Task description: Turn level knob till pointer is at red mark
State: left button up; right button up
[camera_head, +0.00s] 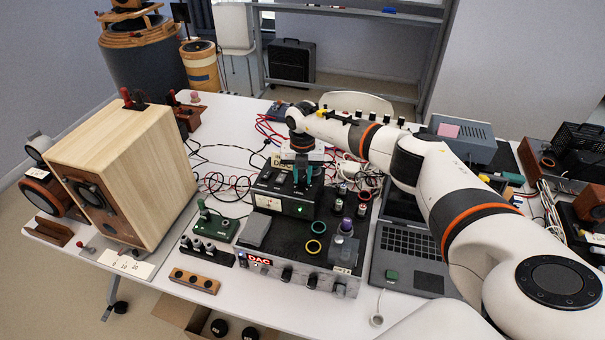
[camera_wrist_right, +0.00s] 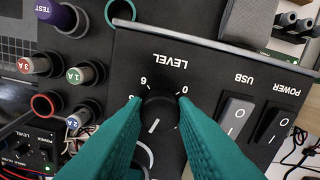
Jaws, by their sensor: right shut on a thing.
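The level knob (camera_wrist_right: 158,114) is a dark round knob with a white pointer line, on a black panel lettered LEVEL in the right wrist view. The pointer slants toward the bottom of that picture. Scale figures 0 and 6 show beside it; I cannot make out a red mark. My right gripper (camera_wrist_right: 160,108) has its teal fingers on either side of the knob and is shut on it. In the head view the right gripper (camera_head: 303,174) reaches down onto the black box (camera_head: 284,200) with a lit meter, and the knob cannot be made out there. My left gripper is not in view.
USB (camera_wrist_right: 235,115) and POWER (camera_wrist_right: 272,125) rocker switches sit close beside the knob. A large wooden speaker (camera_head: 130,170) stands at the left. A DAC unit (camera_head: 300,262) lies in front and a laptop (camera_head: 412,250) to the right. Cables lie behind.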

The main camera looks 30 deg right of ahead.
aim_at(303, 178)
jog(key=m, duration=0.2)
jog(key=m+p, duration=0.1)
jog(key=shift+w+r+m, duration=0.1)
jog(key=shift+r+m, duration=0.1)
jog(key=shift+m, duration=0.2)
jog(key=shift+m+p, duration=0.55)
jog(key=shift+m, duration=1.75)
jog(key=o, duration=1)
jog(key=shift+f, duration=0.1)
notch_tip(303, 178, up, 12)
jog(key=b, duration=0.4)
